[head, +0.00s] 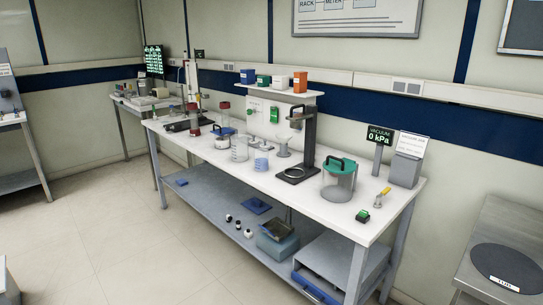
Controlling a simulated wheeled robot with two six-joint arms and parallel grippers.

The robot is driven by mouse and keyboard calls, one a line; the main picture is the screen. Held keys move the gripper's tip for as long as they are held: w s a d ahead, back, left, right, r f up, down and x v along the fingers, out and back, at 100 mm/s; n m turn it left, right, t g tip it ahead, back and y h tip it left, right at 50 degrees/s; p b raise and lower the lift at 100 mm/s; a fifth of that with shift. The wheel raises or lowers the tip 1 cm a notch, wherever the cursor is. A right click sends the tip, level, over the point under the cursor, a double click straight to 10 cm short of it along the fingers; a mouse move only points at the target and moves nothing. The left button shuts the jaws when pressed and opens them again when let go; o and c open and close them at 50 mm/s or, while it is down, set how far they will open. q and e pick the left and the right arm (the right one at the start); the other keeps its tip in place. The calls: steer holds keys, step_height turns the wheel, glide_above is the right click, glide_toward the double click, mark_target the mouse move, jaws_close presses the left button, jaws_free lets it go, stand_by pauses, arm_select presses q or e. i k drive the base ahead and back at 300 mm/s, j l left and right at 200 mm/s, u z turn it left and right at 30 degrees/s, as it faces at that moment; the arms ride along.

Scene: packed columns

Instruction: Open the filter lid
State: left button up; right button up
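A clear cylindrical vessel (338,187) stands upright on the right part of the white bench (300,203). A green lid (338,165) with a dark handle-like part sits on its top and looks closed. No label names it as the filter; it stands near a display reading "VACUUM 0 kPa" (381,136). Neither of my grippers nor my arms shows in the head view.
A dark stand (309,135) with a ring base is left of the vessel. A grey box (406,160), a yellow-handled part (382,197) and a green button (362,216) are right. Floor (120,240) in front is clear.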

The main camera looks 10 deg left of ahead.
mark_target(224, 131)
steer(key=i+j+u, duration=0.2)
steer(key=i+u, duration=0.15)
steer(key=i, duration=0.25)
steer(key=i+u, duration=0.4)
steer(key=i, duration=0.2)
steer(key=i+l+u, duration=0.2)
steer(key=i+u, duration=0.15)
steer(key=i, duration=0.25)
steer(key=i+z, duration=0.75)
steer(key=z, duration=0.15)
steer(key=i+j+z, duration=0.2)
steer(key=i+z, duration=0.2)
steer(key=z, duration=0.35)
steer(key=i+j, duration=0.05)
